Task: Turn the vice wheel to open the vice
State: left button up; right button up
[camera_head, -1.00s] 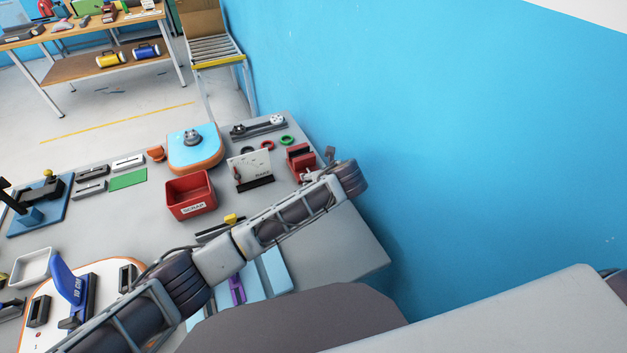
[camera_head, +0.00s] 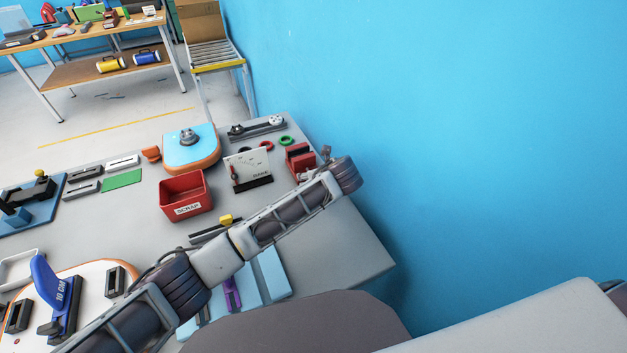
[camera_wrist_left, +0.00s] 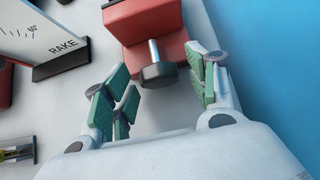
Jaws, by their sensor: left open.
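The red vice (camera_head: 299,160) stands at the right end of the grey bench, near the blue wall. In the left wrist view the red vice body (camera_wrist_left: 155,22) fills the top middle. A metal shaft sticks out of it and ends in a dark round wheel (camera_wrist_left: 158,75). My left gripper (camera_wrist_left: 161,82) is open, with its green-padded fingers on both sides of the wheel; I cannot tell whether they touch it. In the head view the left gripper (camera_head: 326,154) is mostly hidden behind its own wrist, beside the vice. My right gripper is not in view.
A white RAKE gauge plate (camera_head: 248,167) stands left of the vice; a red SCRAP bin (camera_head: 186,195) is farther left. Red and green rings (camera_head: 286,141) lie behind the vice. The blue wall (camera_head: 450,150) closes off the right side. The bench's front right corner is bare.

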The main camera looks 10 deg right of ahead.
pick_arm(q)
jog(key=shift+w, duration=0.1)
dwell(0.4)
jog(key=c, duration=1)
jog(key=shift+c, duration=0.2)
